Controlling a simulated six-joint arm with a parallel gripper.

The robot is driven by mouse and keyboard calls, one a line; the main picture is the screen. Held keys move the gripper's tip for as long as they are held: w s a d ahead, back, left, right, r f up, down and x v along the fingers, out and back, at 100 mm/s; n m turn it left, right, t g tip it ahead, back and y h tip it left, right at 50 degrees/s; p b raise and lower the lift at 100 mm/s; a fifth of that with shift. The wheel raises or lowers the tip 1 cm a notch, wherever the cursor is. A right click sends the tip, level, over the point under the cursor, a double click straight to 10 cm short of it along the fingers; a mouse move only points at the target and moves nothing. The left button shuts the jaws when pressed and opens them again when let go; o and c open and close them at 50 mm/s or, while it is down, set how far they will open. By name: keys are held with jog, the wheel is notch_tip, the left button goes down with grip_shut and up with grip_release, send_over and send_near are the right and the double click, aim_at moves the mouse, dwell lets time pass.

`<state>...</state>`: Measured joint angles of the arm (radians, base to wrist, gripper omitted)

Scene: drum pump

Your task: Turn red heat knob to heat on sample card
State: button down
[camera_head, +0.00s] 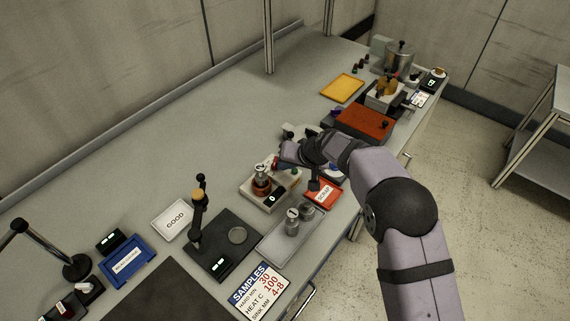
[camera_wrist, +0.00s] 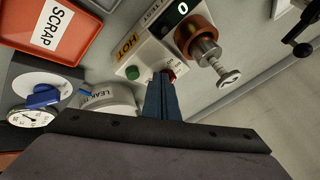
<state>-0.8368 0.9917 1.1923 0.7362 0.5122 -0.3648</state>
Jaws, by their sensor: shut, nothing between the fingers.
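The heater box (camera_wrist: 150,50) is white, with a HOT label, a green button (camera_wrist: 132,72) and a small display (camera_wrist: 183,9) reading 0. The red heat knob (camera_wrist: 169,73) sits at its edge, partly hidden behind my fingertips. My gripper (camera_wrist: 160,82) is shut and empty, its blue fingertips at the knob; I cannot tell whether they touch it. In the head view my gripper covers the rear of the heater box (camera_head: 254,196). The sample card (camera_head: 262,290) at the front reads HEAT C 100, with hardness 30 and sink 4-8.
A copper heater cup (camera_wrist: 195,35) with a metal piece (camera_wrist: 226,76) stands beside the knob. A red SCRAP tray (camera_wrist: 45,35), a blue-handled dial unit (camera_wrist: 42,96) and a round LEAK TEST part (camera_wrist: 105,100) lie left. A grey tray (camera_head: 290,238) holds metal pieces.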

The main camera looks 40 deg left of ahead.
jog(key=shift+s+m+t, duration=0.3)
jog(key=shift+m+t, duration=0.2)
jog(key=shift+m, duration=0.3)
jog(key=shift+s+a, duration=0.25)
jog(key=shift+s, duration=0.3)
jog(key=shift+s+r, duration=0.1)
jog(key=shift+s, duration=0.1)
jog(key=shift+s+a+m+t+h+p, duration=0.25)
jog(key=shift+m+t+p, duration=0.25)
jog(key=shift+m+p, duration=0.3)
jog(key=shift+s+a, duration=0.15)
jog(key=shift+a, duration=0.05)
jog(key=shift+s+a, duration=0.2)
jog(key=shift+a, duration=0.1)
dwell(0.4)
